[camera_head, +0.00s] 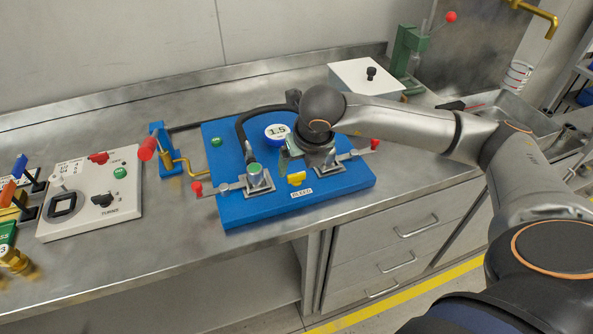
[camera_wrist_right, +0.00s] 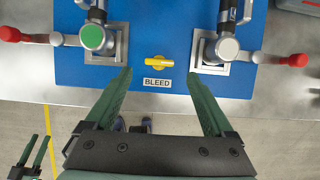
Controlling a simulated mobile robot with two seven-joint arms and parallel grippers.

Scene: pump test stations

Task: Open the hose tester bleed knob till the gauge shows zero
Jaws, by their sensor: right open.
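The yellow bleed knob (camera_head: 296,178) sits at the front of the blue hose tester (camera_head: 240,209), behind the BLEED label. It also shows in the right wrist view (camera_wrist_right: 158,63), with its bar lying roughly left to right. The round gauge (camera_head: 277,131) reads 1.5 in the head view. My right gripper (camera_head: 288,153) hangs over the tester behind the knob in the head view. In the right wrist view its green fingers (camera_wrist_right: 160,76) are spread and empty, apart from the knob. My left gripper (camera_wrist_right: 37,148) shows at the lower left of that view, its fingers apart.
Clamps with red-tipped levers flank the knob, a green-capped fitting (camera_head: 256,175) in the left one and a white-capped fitting (camera_wrist_right: 228,47) in the right. A black hose (camera_head: 240,128) arches behind. A white switch panel (camera_head: 92,195) stands left. The bench edge is just in front.

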